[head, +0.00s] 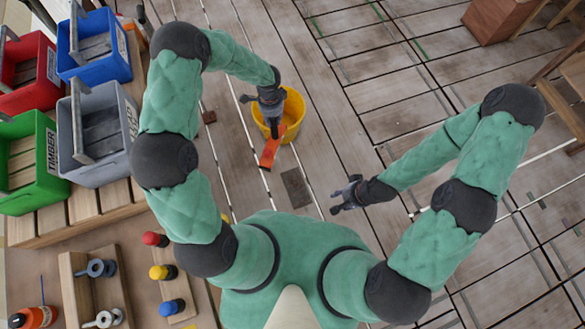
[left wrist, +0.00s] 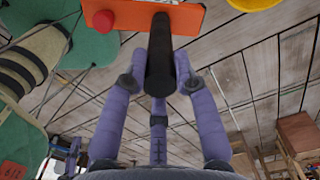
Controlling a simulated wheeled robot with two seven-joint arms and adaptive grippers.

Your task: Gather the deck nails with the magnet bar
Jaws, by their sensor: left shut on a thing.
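The magnet bar is an orange bar (head: 270,152) with a dark handle and a red knob. My left gripper (head: 272,113) is shut on the handle (left wrist: 160,60), and the bar (left wrist: 120,14) is across the top of the left wrist view. A yellow bucket (head: 295,112) stands on the deck, partly hidden by this gripper; its edge also shows in the left wrist view (left wrist: 255,3). The orange end overlaps the bucket's near side in the picture; I cannot tell its height. My right gripper (head: 343,196) is open and empty above the deck. I cannot make out nails.
Red, blue (head: 98,48), grey (head: 108,150) and green (head: 38,160) crates stand at the left on a wooden platform. Below are coloured knobs (head: 163,271), an orange bottle (head: 36,316) and metal fittings. A dark patch (head: 296,187) lies on the deck. The middle deck is mostly clear.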

